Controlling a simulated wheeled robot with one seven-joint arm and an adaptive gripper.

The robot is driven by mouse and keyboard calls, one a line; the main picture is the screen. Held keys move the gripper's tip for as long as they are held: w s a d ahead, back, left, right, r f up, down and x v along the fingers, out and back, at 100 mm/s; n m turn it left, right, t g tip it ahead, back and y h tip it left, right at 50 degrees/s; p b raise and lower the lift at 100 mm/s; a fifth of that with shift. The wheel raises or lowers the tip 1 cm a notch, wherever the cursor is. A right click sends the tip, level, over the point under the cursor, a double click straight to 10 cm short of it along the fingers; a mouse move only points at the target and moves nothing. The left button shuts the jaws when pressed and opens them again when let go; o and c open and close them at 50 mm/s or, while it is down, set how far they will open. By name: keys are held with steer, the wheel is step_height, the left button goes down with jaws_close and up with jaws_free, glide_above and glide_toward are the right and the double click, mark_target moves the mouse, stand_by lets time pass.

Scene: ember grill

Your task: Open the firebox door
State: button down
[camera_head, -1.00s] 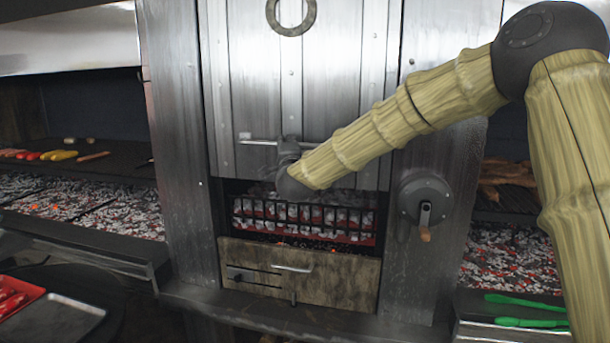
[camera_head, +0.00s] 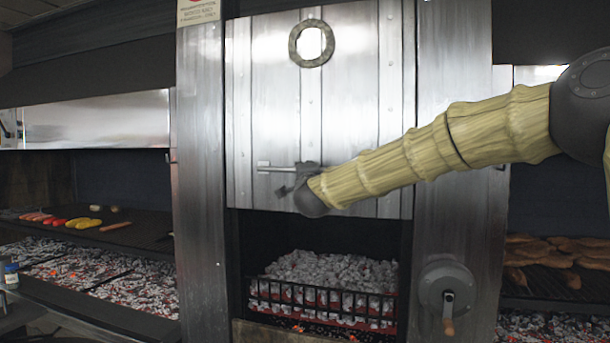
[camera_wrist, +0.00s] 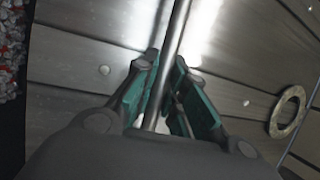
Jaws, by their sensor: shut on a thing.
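The firebox door (camera_head: 345,100) is a tall metal plate with a stone-like ring (camera_head: 311,43) near its top. It stands raised, with an open gap below it that shows a basket of glowing coals (camera_head: 330,275). My gripper (camera_head: 300,178) is at the horizontal bar handle (camera_head: 268,167) low on the door. In the wrist view, the gripper's green-padded fingers (camera_wrist: 168,85) are closed around the handle bar (camera_wrist: 179,25). The arm hides the right part of the handle in the head view.
A crank wheel (camera_head: 436,284) with a wooden grip is on the right-hand pillar. A coal grill (camera_head: 110,278) with food on a shelf above lies at the left. More food (camera_head: 545,250) lies on a grill at the right. A metal rail (camera_head: 320,310) fronts the coal basket.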

steer(key=shift+r, duration=0.2)
steer(key=c, duration=1.5)
jaws_free()
steer(key=shift+s, duration=0.1)
steer(key=shift+o, duration=0.2)
steer(key=shift+f, duration=0.1)
steer(key=shift+f, duration=0.1)
steer(key=s+f, duration=0.2)
steer(key=s, duration=0.9)
steer(key=shift+s+d, duration=0.35)
steer(key=shift+s, duration=0.05)
